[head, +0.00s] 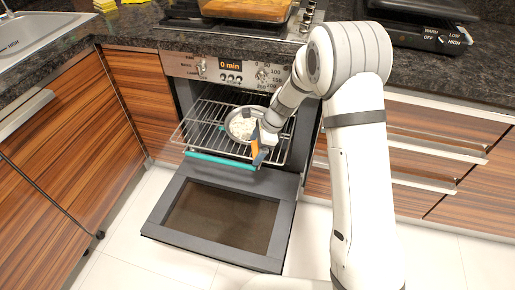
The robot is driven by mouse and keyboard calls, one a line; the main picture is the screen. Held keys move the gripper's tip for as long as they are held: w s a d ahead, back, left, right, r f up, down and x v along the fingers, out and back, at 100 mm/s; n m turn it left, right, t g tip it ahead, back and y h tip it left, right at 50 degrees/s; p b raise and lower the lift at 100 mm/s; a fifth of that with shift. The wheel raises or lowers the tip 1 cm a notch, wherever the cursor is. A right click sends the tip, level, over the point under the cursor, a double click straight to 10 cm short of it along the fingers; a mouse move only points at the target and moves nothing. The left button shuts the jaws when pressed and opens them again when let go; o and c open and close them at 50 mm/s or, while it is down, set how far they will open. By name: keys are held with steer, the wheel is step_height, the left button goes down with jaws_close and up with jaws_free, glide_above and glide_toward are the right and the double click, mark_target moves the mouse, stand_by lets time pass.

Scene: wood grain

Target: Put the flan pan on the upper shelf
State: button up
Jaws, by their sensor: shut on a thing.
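The flan pan (235,134), a round silvery pan with pale contents, is at the wire rack (192,125) that extends out of the open oven. My gripper (258,150) is shut on the pan's near right rim, its fingers partly hidden by my arm. I cannot tell whether the pan rests on the rack or is just above it. Any lower shelf inside the oven is too dark to make out.
The oven door (215,213) is folded down in front, low over the white tiled floor. Wooden cabinets (135,100) stand to the left and drawers (435,160) with metal handles to the right. The counter above holds a sink (35,30) and a black appliance (425,35).

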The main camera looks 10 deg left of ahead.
steer(key=o, duration=1.6)
steer(key=shift+s+f, duration=0.1)
steer(key=shift+f, duration=0.1)
steer(key=shift+c, duration=0.2)
steer(key=p+v, duration=0.3)
steer(key=v, duration=0.9)
steer(key=s+d+r+n+t+h, duration=0.1)
steer(key=s+d+r+n+h, duration=0.1)
steer(key=s+d+r+n, duration=0.65)
steer(key=s+d+r+n+h, duration=0.1)
steer(key=s+d+n, duration=0.2)
steer(key=s+d, duration=0.2)
steer(key=s+d+r+n+t+h, duration=0.1)
steer(key=s+d+n, duration=0.3)
steer(key=s, duration=0.8)
steer(key=shift+s+d+r+h, duration=0.3)
steer(key=shift+d+r, duration=0.2)
steer(key=shift+d, duration=0.25)
steer(key=shift+r, duration=0.1)
